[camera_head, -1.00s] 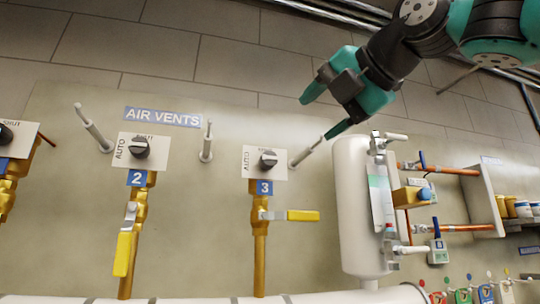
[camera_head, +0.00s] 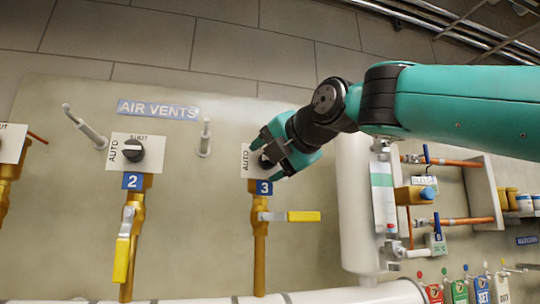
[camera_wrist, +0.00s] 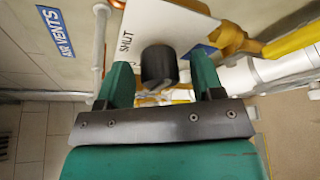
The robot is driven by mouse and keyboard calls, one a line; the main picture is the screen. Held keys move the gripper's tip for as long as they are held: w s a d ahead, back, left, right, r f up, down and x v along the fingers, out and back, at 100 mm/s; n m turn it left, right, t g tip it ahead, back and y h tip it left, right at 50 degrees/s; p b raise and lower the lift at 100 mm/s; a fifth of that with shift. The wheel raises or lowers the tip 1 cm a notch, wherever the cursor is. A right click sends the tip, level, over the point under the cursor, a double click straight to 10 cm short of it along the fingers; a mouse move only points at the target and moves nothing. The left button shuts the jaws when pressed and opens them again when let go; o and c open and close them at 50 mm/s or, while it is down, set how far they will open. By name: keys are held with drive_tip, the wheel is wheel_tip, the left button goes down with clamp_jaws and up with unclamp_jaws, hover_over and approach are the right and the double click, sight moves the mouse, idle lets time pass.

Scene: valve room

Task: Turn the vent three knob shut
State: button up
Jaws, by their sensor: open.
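The vent three knob is a black round knob on a white plate (camera_head: 248,152) above a blue "3" label (camera_head: 264,187). In the head view my gripper (camera_head: 271,158) is in front of the plate and hides most of the knob. In the wrist view the black knob (camera_wrist: 159,66) shows between the two green fingers of my gripper (camera_wrist: 162,76). The fingers are open, with a gap visible on each side of the knob. The word SHUT is printed on the plate beside it; AUTO shows in the head view. The knob's pointer direction is not clear.
The vent two knob (camera_head: 132,150) is on a similar plate to the left. A yellow lever (camera_head: 303,216) lies level below vent three. A short white pipe (camera_head: 204,140) sticks out left of the plate, and a white tank (camera_head: 355,210) stands to the right.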

drive_tip(key=c, duration=0.9)
drive_tip(key=m+b, duration=0.1)
drive_tip(key=m+y+b, duration=0.1)
drive_tip(key=m+b, duration=0.1)
drive_tip(key=shift+f, duration=0.25)
drive_tip(key=m+t+b, duration=0.1)
drive_tip(key=m+b, duration=0.1)
drive_tip(key=m+t+y+b, duration=0.1)
drive_tip(key=m+b, duration=0.1)
drive_tip(key=m, duration=0.1)
drive_tip(key=shift+y+b, duration=0.3)
drive_tip(key=shift+b, duration=0.05)
drive_tip(key=m+t+b, duration=0.2)
drive_tip(key=m, duration=0.2)
drive_tip(key=shift+a+m+b, duration=0.1)
drive_tip(key=shift+m+b, duration=0.3)
drive_tip(key=shift+r+m+t+h+b, duration=0.1)
drive_tip(key=shift+m+t+h+b, duration=0.3)
drive_tip(key=shift+m, duration=0.95)
drive_tip(key=shift+r+m+t+h+b, duration=0.15)
drive_tip(key=shift+m+t+b, duration=0.4)
drive_tip(key=shift+m, duration=0.8)
